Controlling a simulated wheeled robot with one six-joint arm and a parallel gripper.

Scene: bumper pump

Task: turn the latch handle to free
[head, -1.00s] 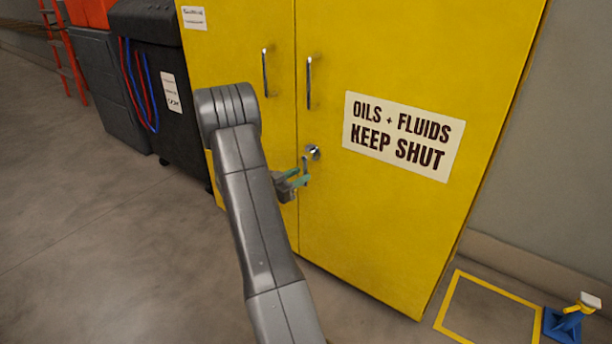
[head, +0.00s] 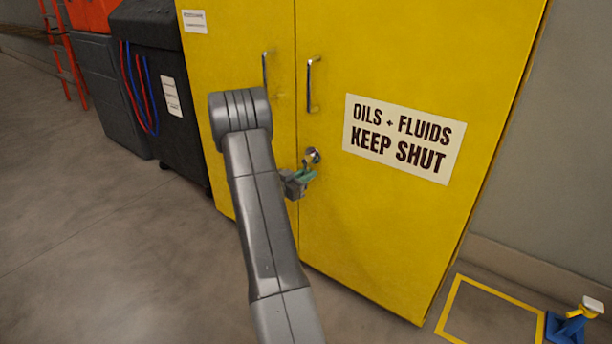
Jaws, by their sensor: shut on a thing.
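The latch handle (head: 311,156) is a small silver piece on the right door of the yellow cabinet (head: 370,230), just right of the door seam and below the long door handles. Its round base shows. My gripper (head: 306,176), with green-tipped fingers, is shut on its lower part. The fingers hide most of the lever, so its exact angle is hard to tell. Both cabinet doors are closed.
Two long vertical door handles (head: 310,85) stand out above the latch. A white sign (head: 398,138) is on the right door. A dark cart (head: 158,85) stands to the left. A blue stand (head: 568,325) and a yellow floor outline (head: 490,310) are at lower right.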

